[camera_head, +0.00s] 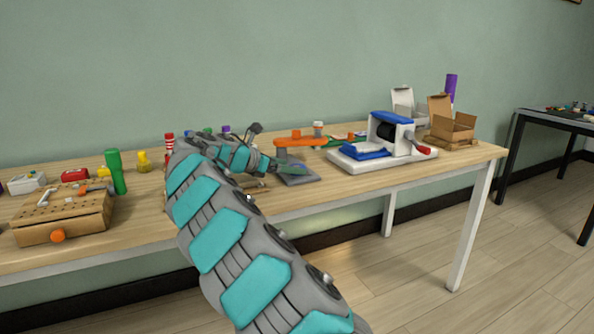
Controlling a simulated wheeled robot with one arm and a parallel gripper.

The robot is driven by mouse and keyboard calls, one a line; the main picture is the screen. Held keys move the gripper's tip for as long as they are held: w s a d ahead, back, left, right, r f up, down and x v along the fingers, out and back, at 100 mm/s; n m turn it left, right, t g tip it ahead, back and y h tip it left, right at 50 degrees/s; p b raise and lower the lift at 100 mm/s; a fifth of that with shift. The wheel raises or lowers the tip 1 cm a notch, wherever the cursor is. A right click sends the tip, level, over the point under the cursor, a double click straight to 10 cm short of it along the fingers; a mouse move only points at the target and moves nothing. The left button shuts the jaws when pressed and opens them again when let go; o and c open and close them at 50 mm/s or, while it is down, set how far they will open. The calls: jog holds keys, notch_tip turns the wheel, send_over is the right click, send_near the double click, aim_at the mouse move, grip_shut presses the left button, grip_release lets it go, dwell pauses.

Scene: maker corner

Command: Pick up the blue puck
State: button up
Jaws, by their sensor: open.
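My arm reaches up from the bottom of the view and bends over the wooden workbench (340,187). My gripper (268,166) is at its end, low over the bench, pointing right toward a grey-based stand with an orange top (301,142). The gripper is open and its fingers are small and partly hidden. I cannot clearly pick out a blue puck. A small blue top (207,131) shows behind my arm, between a green and a purple one, but its shape is mostly hidden. My arm covers part of the bench, so a puck could be hidden there.
Left of my arm are a wooden pegboard box (62,217), a green cylinder (116,172) and a red-and-white striped object (169,143). To the right are a white machine with blue parts (385,140) and open cardboard boxes (454,128). The bench's front right is clear.

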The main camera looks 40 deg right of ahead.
jog(key=shift+x, duration=0.75)
jog(key=shift+c, duration=0.2)
grip_shut()
jog(key=shift+r, duration=0.1)
